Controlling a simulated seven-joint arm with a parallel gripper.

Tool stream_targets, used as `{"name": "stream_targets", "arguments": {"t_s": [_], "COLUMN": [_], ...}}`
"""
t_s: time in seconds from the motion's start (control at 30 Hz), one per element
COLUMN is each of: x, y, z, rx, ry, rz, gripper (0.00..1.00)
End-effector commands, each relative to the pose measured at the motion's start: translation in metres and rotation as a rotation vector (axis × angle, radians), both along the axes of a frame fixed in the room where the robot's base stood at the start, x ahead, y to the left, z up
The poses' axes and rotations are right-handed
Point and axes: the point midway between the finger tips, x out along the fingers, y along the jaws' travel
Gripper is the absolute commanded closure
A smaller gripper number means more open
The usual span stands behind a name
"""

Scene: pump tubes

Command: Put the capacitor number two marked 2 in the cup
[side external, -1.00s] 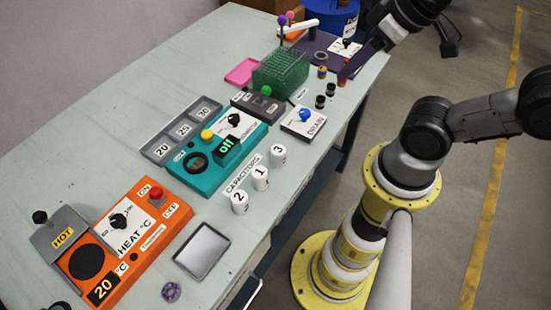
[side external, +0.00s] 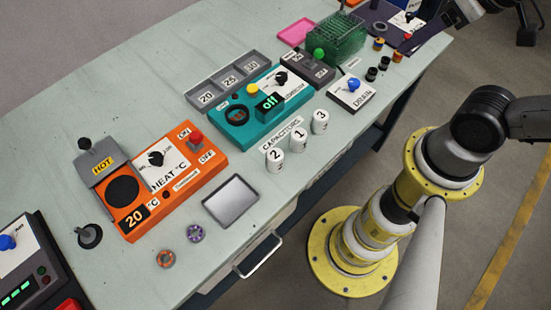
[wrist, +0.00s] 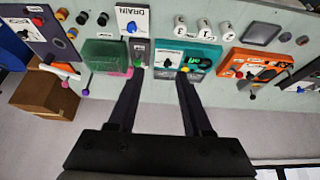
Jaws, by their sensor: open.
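Capacitor 2 (side external: 275,161) is a small white upright cylinder marked 2. It is the nearest in a row with capacitor 1 (side external: 298,141) and capacitor 3 (side external: 320,121), beside the CAPACITORS label. In the wrist view the row appears upside down at the top, with capacitor 2 (wrist: 228,30) rightmost. My gripper (wrist: 160,74) is open and empty, its two dark fingers apart, well away from the capacitors. In the side view only part of it shows at the top right. I cannot clearly identify a cup.
The teal device (side external: 262,113), orange heater (side external: 160,190), DRAIN box (side external: 351,92) and green rack (side external: 337,37) stand around the capacitors. A grey tray (side external: 231,201) lies nearer the front. The bench's left back area is clear.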

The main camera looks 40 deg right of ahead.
Motion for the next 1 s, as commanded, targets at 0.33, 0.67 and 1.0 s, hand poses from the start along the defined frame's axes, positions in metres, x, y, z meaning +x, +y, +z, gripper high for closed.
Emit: {"name": "stream_targets", "arguments": {"t_s": [0.33, 0.67, 1.0], "x": [0.0, 0.0, 0.0002], "y": [0.0, 0.0, 0.0], "z": [0.0, 0.0, 0.0002], "rx": [0.0, 0.0, -0.01], "ry": [0.0, 0.0, -0.001], "rz": [0.0, 0.0, 0.019], "gripper": [0.5, 0.17, 0.17]}}
